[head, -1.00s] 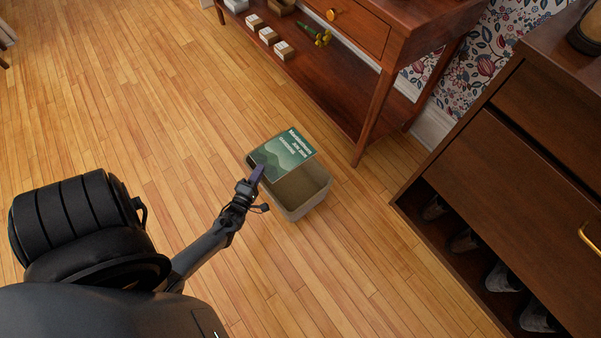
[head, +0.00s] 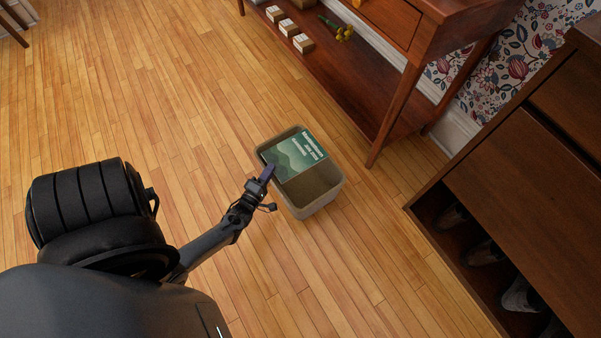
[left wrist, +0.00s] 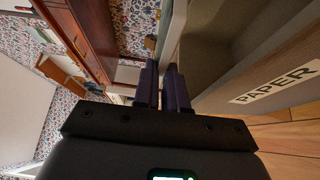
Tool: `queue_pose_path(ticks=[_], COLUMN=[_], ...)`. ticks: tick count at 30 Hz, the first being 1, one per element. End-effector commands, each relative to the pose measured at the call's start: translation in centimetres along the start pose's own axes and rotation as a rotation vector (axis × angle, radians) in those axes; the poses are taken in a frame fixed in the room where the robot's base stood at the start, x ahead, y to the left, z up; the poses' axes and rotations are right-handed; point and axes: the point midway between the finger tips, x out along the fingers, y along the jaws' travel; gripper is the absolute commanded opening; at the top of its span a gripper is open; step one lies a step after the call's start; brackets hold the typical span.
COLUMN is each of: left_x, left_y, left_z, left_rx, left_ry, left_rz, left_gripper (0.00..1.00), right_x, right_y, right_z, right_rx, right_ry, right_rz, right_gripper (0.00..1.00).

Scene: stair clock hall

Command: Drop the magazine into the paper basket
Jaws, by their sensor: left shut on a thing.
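The green magazine (head: 296,156) with white lettering on its cover is at the mouth of the paper basket. My left gripper (head: 268,173) is shut on its near edge, at the basket's left rim. The magazine shows edge-on as a thin pale strip between the fingers in the left wrist view (left wrist: 171,32). The grey-beige paper basket (head: 307,207) stands upright on the floor; its "PAPER" label shows in the left wrist view (left wrist: 275,86). The magazine overlaps the far-left part of the opening, and bare inner wall shows at the near right. My right gripper is out of view.
The floor left of the basket is clear.

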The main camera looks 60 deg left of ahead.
Motion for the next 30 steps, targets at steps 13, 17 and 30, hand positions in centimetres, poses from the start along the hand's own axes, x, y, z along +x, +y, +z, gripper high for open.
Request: queue_pose_path(ticks=[13,17,30], left_x=[0.0,-0.2,-6.4], left_y=[0.0,0.0,0.3], left_z=[0.0,0.0,-0.1], left_rx=[0.000,0.000,0.000], left_ry=[0.000,0.000,0.001], left_rz=[-0.001,-0.002,-0.004], left_gripper=[0.41,0.41,0.41], right_x=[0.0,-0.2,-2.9], right_y=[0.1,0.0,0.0], right_z=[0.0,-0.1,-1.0], right_rx=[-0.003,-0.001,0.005], right_ry=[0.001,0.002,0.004], right_rz=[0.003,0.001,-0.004], right_gripper=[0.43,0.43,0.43])
